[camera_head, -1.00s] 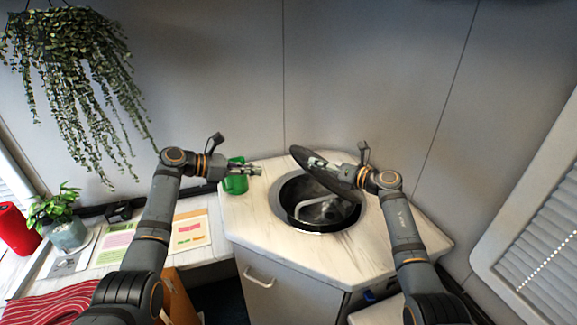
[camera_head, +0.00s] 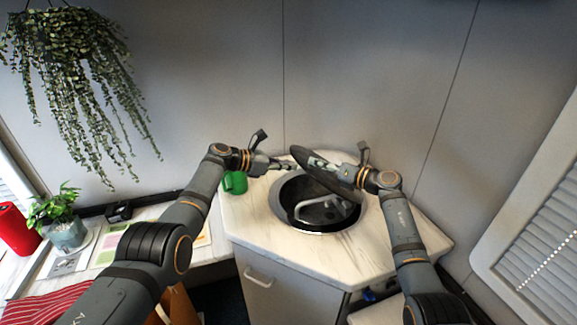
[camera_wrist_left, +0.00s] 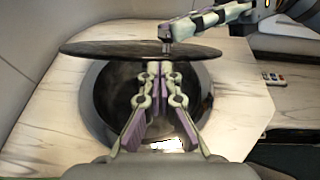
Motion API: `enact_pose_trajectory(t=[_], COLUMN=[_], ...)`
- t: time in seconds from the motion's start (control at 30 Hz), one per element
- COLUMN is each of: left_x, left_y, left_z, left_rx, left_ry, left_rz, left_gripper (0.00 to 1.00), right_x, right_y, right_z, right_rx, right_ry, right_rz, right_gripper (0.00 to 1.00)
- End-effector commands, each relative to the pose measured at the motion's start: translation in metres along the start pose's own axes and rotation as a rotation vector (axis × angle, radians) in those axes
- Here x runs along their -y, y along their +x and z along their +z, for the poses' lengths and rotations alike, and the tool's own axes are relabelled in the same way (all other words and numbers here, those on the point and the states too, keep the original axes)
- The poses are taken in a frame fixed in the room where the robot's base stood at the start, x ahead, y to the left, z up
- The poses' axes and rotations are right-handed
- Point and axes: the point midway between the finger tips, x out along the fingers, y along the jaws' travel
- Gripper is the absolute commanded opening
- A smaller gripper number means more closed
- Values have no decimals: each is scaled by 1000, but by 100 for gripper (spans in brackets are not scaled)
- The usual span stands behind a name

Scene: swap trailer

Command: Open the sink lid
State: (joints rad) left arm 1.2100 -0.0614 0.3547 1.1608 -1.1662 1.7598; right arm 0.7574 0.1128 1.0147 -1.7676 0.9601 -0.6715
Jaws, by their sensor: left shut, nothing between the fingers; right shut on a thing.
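The dark round sink lid (camera_head: 301,156) is raised and tilted over the back of the round sink (camera_head: 300,222). My right gripper (camera_head: 338,169) is shut on the lid. In the left wrist view the lid (camera_wrist_left: 100,49) is a thin, nearly edge-on disc above the dark basin, with the right gripper (camera_wrist_left: 167,46) at its upper side. My left gripper (camera_head: 289,165) is shut and empty, just left of the lid at the back of the sink. Its closed fingers (camera_wrist_left: 157,68) point at the lid's underside in the wrist view; I cannot tell whether they touch it.
A pale faucet (camera_head: 322,203) lies folded in the open basin. A green mug (camera_head: 234,183) stands on the counter (camera_head: 252,219) left of the sink, close under my left arm. Walls enclose the corner behind. A potted plant (camera_head: 66,234) stands further left.

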Motion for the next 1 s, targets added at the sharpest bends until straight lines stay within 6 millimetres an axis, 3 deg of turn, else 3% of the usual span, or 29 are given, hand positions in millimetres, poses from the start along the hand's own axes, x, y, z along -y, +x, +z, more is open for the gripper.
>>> enact_pose_trajectory(t=[0.13,0.33,0.63,0.67,0.8,1.0], left_x=[0,1,1,1,1,1], left_y=[0,4,5,5,5,5], left_z=[1,20,21,21,21,21], left_rx=[-1,-48,-59,-59,-59,-59], left_ry=[0,5,3,3,3,3], left_rz=[0,3,4,4,4,4], left_gripper=[0,0,0,0,0,0], right_x=[0,0,0,0,0,0], right_y=[0,0,0,0,0,0], right_z=[1,0,0,0,0,0], right_rx=[1,1,1,1,1,0], right_ry=[-1,-1,-1,-1,-1,0], right_rz=[-1,-1,-1,-1,0,0], right_gripper=[0,0,0,29,48,49])
